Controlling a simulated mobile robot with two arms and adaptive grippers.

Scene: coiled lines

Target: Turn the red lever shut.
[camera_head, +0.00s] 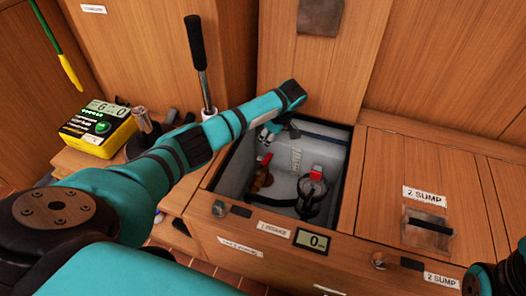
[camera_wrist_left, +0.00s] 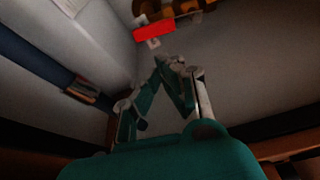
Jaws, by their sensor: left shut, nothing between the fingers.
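The red lever (camera_head: 265,159) sits on a brass valve (camera_head: 261,180) at the left inside an open compartment in the wooden bench. In the left wrist view the red lever (camera_wrist_left: 154,30) lies just beyond the fingertips, with brass parts (camera_wrist_left: 185,12) behind it. My left gripper (camera_head: 268,136) reaches over the compartment's upper left part, near the lever. In the left wrist view its fingers (camera_wrist_left: 172,64) come together with nothing between them, and a small gap to the lever appears. My right gripper is out of view.
A dark fitting with a red top (camera_head: 316,174) stands to the right in the same compartment. The compartment's walls (camera_head: 231,172) are close around the gripper. A black-handled upright rod (camera_head: 200,62) and a yellow-black box (camera_head: 97,128) stand left. A closed "2 SUMP" hatch (camera_head: 400,180) lies right.

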